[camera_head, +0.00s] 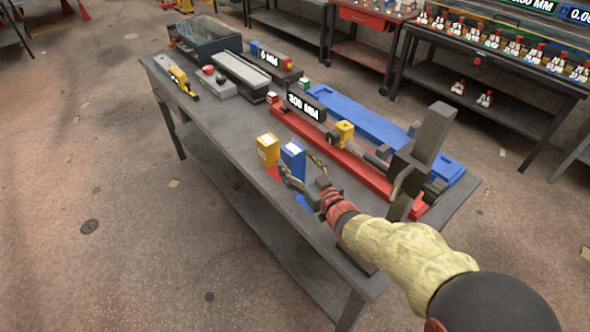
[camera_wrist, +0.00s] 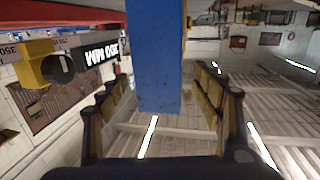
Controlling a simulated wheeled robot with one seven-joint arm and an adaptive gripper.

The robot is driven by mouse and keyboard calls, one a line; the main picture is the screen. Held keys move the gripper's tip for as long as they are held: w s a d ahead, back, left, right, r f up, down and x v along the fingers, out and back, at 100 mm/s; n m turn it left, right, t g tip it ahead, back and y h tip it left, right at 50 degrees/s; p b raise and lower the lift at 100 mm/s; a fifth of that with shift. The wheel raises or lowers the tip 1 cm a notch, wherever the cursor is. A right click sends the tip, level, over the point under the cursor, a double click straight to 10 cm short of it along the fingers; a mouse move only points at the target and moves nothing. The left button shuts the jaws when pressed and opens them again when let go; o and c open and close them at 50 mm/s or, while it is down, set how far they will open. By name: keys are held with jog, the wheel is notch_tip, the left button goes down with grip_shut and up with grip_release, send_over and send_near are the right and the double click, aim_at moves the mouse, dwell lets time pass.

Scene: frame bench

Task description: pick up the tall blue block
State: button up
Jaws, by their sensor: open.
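The tall blue block (camera_head: 292,158) stands upright on the grey bench, just right of a yellow block (camera_head: 267,149). My gripper (camera_head: 297,166) is open and level with the blue block, with one finger on either side of it. In the wrist view, the blue block (camera_wrist: 158,55) fills the upper middle between the two spread fingers of my gripper (camera_wrist: 164,80). Gaps show between the block and both fingers. Part of the block's lower front is hidden by a finger in the head view.
The yellow block stands close to the blue one. Behind them lie a red rail (camera_head: 330,146) with a "300 MM" sign (camera_head: 306,106) and a small yellow piece (camera_head: 344,133), then a long blue rail (camera_head: 360,118). The bench's front edge is near my arm.

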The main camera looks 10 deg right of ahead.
jog(key=b+x, duration=0.3)
jog(key=x, duration=0.3)
jog(key=shift+w+a, duration=0.3)
jog(key=shift+a, duration=0.05)
jog(key=shift+c, duration=0.6)
jog(key=c, duration=1.5)
grip_shut()
jog(key=shift+r, duration=0.1)
